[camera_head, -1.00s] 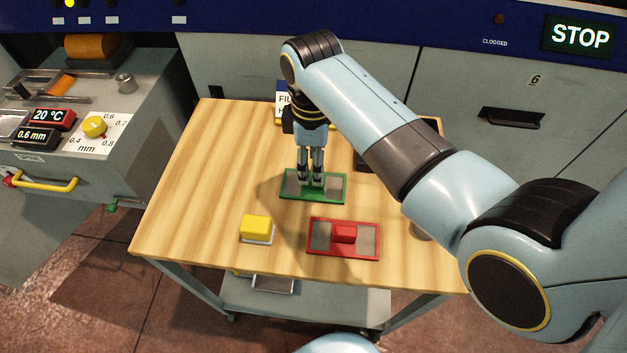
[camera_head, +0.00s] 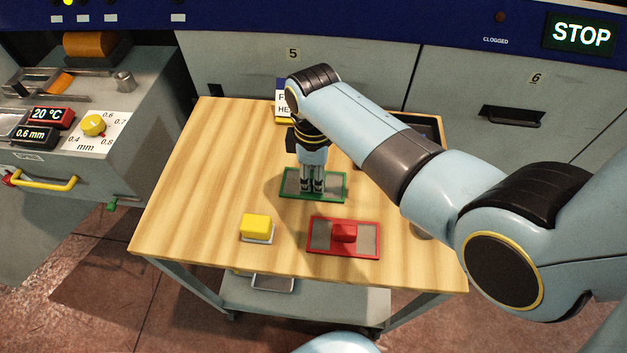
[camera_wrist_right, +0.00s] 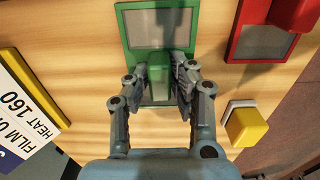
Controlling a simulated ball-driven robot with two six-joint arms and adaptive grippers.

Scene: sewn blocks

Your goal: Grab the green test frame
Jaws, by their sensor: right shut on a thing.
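The green test frame (camera_head: 333,190) lies flat on the wooden table, with grey panels inside its green border. My right gripper (camera_head: 312,188) points down over its middle. In the right wrist view the green frame (camera_wrist_right: 124,24) shows a raised green block (camera_wrist_right: 159,78) at its centre. The fingers of my right gripper (camera_wrist_right: 160,85) stand on either side of that block and are shut on it. My left gripper is not in view.
A red frame (camera_head: 370,224) with a red block lies in front of the green one. A yellow block on a white base (camera_head: 256,226) is to its left. A sign (camera_head: 283,98) and a dark tray (camera_head: 430,125) are at the back. The table's left side is clear.

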